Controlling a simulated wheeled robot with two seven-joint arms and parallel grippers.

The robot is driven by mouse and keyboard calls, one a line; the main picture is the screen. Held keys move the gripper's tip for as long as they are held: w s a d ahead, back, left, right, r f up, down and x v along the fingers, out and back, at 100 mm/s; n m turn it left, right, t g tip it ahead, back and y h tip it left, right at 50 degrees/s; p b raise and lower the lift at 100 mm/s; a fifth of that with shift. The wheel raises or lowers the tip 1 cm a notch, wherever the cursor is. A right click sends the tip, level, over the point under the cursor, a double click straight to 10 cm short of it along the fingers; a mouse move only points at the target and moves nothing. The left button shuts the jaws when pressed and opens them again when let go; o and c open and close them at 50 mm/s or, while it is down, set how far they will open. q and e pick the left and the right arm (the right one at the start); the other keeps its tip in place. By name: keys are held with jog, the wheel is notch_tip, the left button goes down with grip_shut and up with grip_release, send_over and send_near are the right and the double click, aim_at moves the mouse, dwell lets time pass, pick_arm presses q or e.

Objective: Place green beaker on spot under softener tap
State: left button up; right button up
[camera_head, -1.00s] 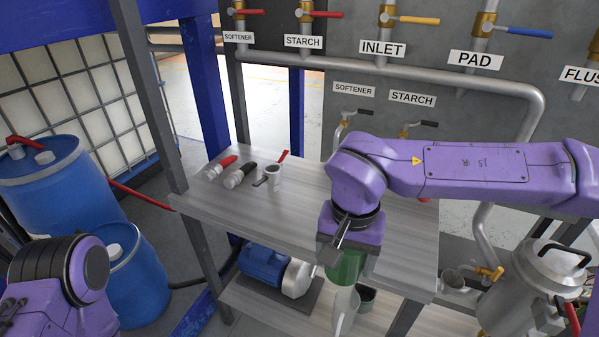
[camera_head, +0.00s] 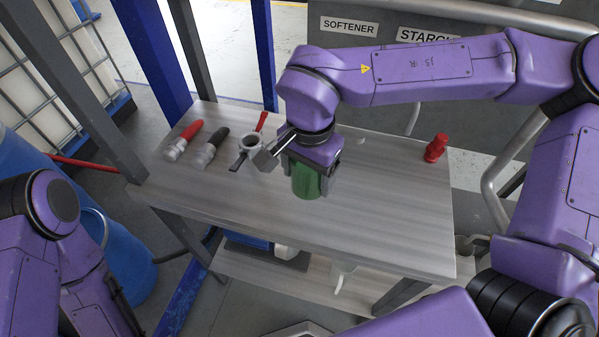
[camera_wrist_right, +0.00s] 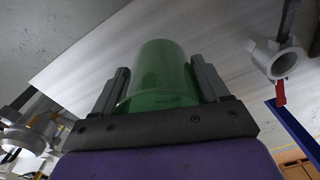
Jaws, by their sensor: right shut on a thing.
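The green beaker (camera_head: 306,182) is between the fingers of my right gripper (camera_head: 312,170), over the wooden table (camera_head: 395,215). In the right wrist view the beaker (camera_wrist_right: 160,75) stands between the two fingers, which are closed on its sides. I cannot tell whether its base touches the table. The softener sign (camera_head: 349,26) shows at the top of the head view. The softener tap is hidden behind my right arm. My left arm is at the left edge; its gripper is out of the picture.
A red-handled and a black-handled fitting (camera_head: 211,147) lie at the table's left. A red fitting (camera_head: 435,148) stands at the right. The table's front middle is clear.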

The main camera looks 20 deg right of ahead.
jog(key=w+f, duration=0.2)
jog(key=w, duration=0.1)
jog(key=w+f, duration=0.2)
jog(key=w, duration=0.1)
jog(key=shift+f, duration=0.65)
jog(key=shift+s+a+f, duration=0.1)
jog(key=shift+s+f, duration=0.15)
jog(key=shift+f, duration=0.4)
jog(key=shift+s+f, duration=0.2)
jog(key=shift+f, duration=0.4)
jog(key=shift+w+f, duration=0.3)
jog(key=shift+w, duration=0.1)
pick_arm(q)
jog(key=shift+w+r+p, duration=0.2)
jog(key=shift+w+p, duration=0.1)
jog(key=shift+w, duration=0.35)
pick_arm(e)
jog(key=shift+s, duration=0.1)
jog(key=o, duration=1.1)
jog(key=shift+s, duration=0.15)
jog(key=shift+c, duration=0.2)
pick_arm(q)
jog(key=shift+s, duration=0.1)
